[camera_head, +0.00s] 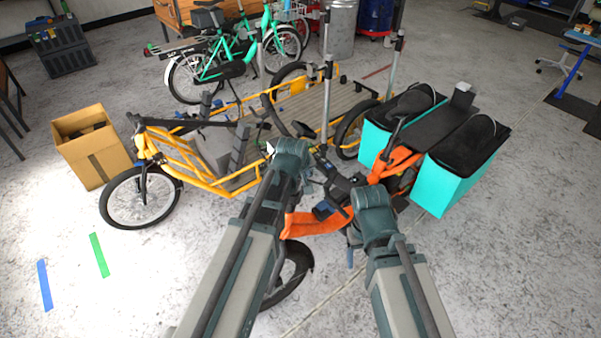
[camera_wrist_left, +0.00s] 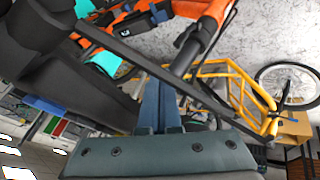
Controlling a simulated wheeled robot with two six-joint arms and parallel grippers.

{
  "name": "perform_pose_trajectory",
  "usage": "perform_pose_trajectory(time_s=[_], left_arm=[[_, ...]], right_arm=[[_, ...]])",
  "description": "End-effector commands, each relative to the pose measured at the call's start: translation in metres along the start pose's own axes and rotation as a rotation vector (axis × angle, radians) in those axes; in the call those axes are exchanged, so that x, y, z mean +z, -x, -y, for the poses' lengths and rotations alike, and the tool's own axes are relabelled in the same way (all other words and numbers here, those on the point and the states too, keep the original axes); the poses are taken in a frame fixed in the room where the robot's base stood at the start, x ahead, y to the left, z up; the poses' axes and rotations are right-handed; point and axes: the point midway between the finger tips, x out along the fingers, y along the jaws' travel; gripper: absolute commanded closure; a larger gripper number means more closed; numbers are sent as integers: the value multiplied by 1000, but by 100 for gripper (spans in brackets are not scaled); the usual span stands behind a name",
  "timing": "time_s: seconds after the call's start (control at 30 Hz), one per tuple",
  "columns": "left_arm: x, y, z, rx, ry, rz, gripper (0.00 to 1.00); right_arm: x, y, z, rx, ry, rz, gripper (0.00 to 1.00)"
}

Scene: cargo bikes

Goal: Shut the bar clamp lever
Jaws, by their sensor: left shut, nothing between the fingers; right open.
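The orange cargo bike (camera_head: 318,222) stands just in front of me, with its dark handlebar and stem area (camera_head: 336,182) between my two arms. I cannot clearly pick out the clamp lever among the dark parts there. My left gripper (camera_head: 292,152) is at the left of the handlebar; its fingertips are hard to see in the head view. In the left wrist view its blue fingers (camera_wrist_left: 158,105) are together and empty, near a dark tube below the orange frame (camera_wrist_left: 205,18). My right gripper (camera_head: 340,214) is open, low beside the handlebar's right side; its fingers are partly hidden.
A yellow cargo bike (camera_head: 205,178) stands close behind, with a cardboard box (camera_head: 92,150) at its left. Turquoise panniers (camera_head: 448,182) with black tops are on the right. A turquoise bike (camera_head: 225,68) is farther back. The floor at the front left is clear apart from tape strips.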

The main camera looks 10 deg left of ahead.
Motion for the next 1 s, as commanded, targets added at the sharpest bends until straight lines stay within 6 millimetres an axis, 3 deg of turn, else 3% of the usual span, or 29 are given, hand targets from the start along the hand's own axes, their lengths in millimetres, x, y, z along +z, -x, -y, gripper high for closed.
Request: perform_pose_trajectory(time_s=[1.0], left_arm=[[2,-4,-7,0,0,1,100]], right_arm=[[0,-2,0,0,0,0,27]])
